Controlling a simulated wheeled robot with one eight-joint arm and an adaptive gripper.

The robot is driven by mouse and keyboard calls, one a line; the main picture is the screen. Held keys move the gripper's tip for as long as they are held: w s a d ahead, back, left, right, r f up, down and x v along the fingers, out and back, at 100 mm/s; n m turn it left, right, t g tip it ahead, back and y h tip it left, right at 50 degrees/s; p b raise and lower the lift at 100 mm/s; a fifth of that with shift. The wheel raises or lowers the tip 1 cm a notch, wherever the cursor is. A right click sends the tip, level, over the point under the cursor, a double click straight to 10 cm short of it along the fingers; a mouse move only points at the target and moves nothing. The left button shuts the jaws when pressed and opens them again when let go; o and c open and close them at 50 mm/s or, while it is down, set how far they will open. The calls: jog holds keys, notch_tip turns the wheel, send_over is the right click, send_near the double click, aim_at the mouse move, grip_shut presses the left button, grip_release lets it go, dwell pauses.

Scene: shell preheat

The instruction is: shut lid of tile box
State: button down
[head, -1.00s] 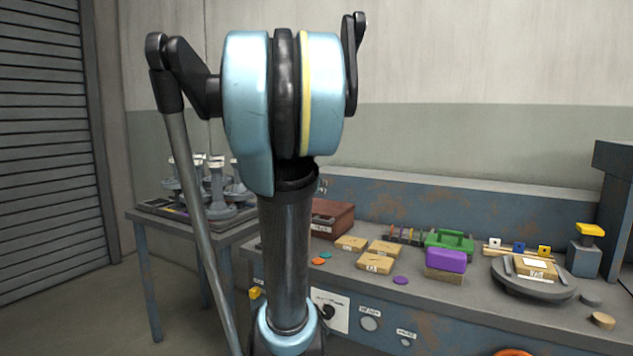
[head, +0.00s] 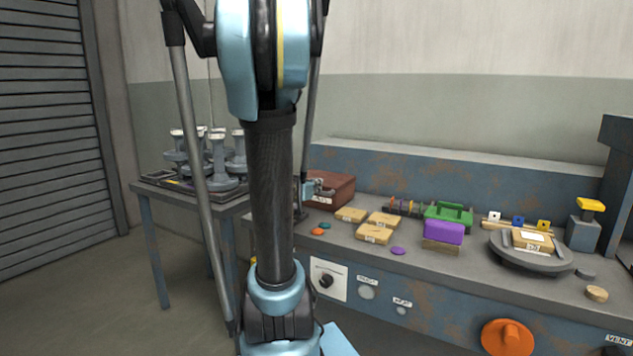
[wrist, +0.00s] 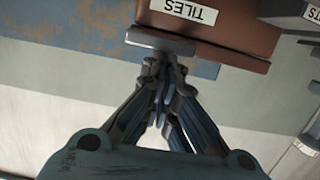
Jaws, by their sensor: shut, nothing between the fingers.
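The tile box is a dark red-brown box (head: 338,184) at the left end of the bench in the head view. In the wrist view the box (wrist: 250,28) fills the top edge, with a white TILES label upside down. A seam runs below the label, but I cannot tell how far its lid stands open. My gripper (wrist: 160,42) is shut and empty, its tips at or very near the box's edge beside the label; contact is unclear. In the head view my gripper (head: 309,190) is small, at the box's left front, partly hidden by my arm.
Wooden tiles (head: 374,233), a green carrier (head: 449,212), a purple block (head: 444,231) and a round plate (head: 531,261) with a tile stand along the bench to the right. A side table (head: 150,190) with grey stands is at left.

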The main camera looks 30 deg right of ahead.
jog(key=shift+s+a+f, duration=0.1)
jog(key=shift+s+f, duration=0.5)
jog(key=shift+s, duration=0.15)
jog(key=s+a, duration=0.3)
jog(key=a, duration=0.5)
jog(key=shift+s+a+f, duration=0.15)
jog(key=shift+s+f, duration=0.15)
dwell(0.7)
